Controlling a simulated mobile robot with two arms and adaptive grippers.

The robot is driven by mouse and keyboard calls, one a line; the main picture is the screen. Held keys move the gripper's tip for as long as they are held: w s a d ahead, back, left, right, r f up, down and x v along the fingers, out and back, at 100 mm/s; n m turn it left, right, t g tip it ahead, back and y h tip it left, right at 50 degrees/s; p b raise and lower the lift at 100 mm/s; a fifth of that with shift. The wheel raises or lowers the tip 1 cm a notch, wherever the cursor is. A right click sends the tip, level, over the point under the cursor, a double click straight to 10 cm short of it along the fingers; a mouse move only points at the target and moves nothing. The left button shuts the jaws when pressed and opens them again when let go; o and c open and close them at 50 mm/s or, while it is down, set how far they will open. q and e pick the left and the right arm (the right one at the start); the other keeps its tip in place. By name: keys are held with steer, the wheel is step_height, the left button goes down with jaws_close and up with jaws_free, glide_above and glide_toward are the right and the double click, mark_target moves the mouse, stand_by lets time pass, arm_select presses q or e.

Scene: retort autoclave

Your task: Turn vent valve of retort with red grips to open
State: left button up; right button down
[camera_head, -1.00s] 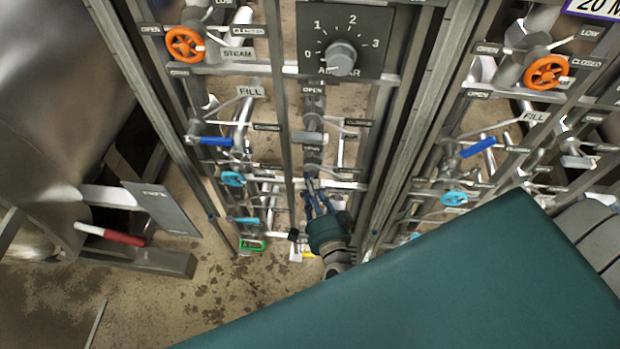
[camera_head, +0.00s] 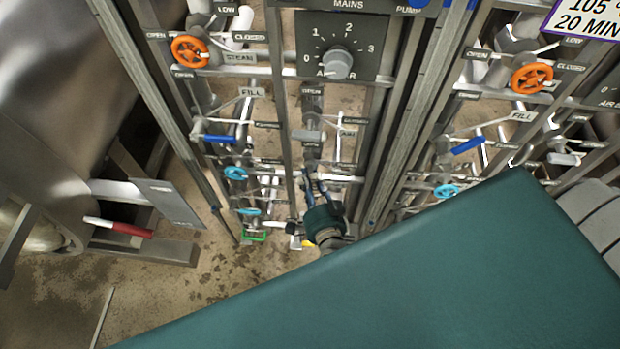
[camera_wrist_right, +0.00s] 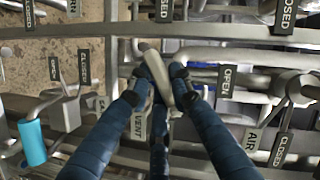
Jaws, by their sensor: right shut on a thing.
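The retort with red grips stands at the left in the head view; its red grip (camera_head: 120,228) sits on a white bar. My right gripper (camera_head: 312,187) is low on the middle valve panel, below the dial. In the right wrist view the gripper's blue fingers (camera_wrist_right: 160,88) are shut on a grey lever handle (camera_wrist_right: 154,66), which lies tilted between the fingertips. A VENT label (camera_wrist_right: 139,122) hangs just below it, partly covered by a finger. An OPEN label (camera_wrist_right: 226,82) is to the right of the handle. My left gripper is not in view.
Orange handwheels (camera_head: 190,49), blue levers (camera_head: 219,138) and light-blue handwheels (camera_head: 236,173) line the panels close by. Pipes and label plates crowd around the handle. Bare floor (camera_head: 190,290) lies at the lower left.

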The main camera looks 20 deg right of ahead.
steer(key=c, duration=1.5)
jaws_free()
steer(key=shift+c, duration=0.2)
steer(key=v, duration=1.2)
